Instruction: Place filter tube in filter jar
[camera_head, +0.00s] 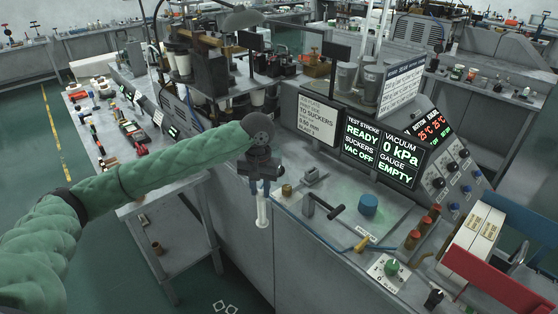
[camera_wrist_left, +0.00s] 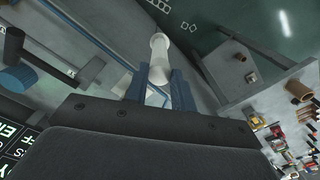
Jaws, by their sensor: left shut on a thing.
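My left gripper (camera_head: 261,190) is at the front edge of the grey bench, with its fingers pointing down. It is shut on a white tube (camera_head: 263,212), which hangs upright below the fingers. In the left wrist view the blue fingers (camera_wrist_left: 160,82) pinch the white tube (camera_wrist_left: 159,52) from both sides. The tube has a wider collar and flares near the grip. No filter jar can be made out for certain in either view. My right gripper is not in view.
A blue cylinder (camera_head: 369,204) and a black-handled bar (camera_head: 322,207) stand on the bench right of the gripper. A small brass piece (camera_head: 287,189) is close by. Screens (camera_head: 362,138) stand behind. A lower side table (camera_head: 150,222) is at the left.

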